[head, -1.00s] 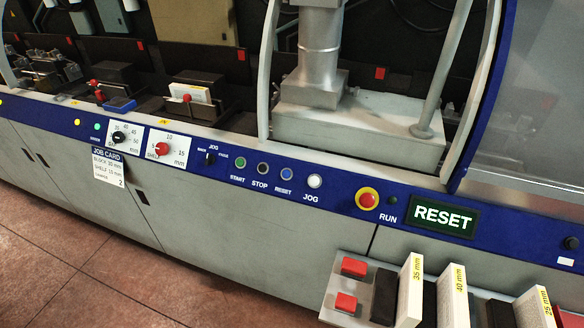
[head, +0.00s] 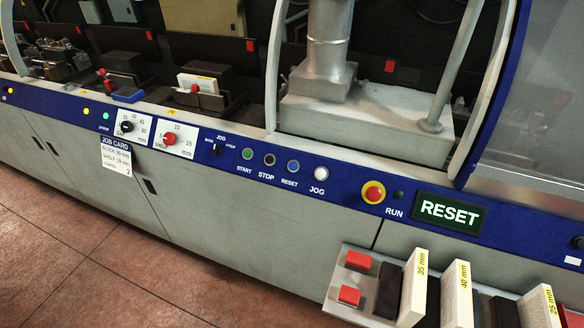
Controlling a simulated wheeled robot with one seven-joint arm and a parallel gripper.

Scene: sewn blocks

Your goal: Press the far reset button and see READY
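The blue button labelled RESET (head: 293,166) sits on the blue control strip, in a row with a green START button (head: 247,153), a black STOP button (head: 269,159) and a white JOG button (head: 321,174). To the right, a dark display (head: 450,211) reads RESET in white letters. The RUN lamp (head: 399,195) beside it looks dark. Nothing touches the RESET button. My gripper is not in view.
A red emergency button (head: 373,193) with a yellow ring sits between JOG and RUN. A grey tray (head: 345,286) with red pads and labelled blocks juts out at lower right. A job card (head: 116,157) hangs at left. The tiled floor (head: 60,260) is clear at lower left.

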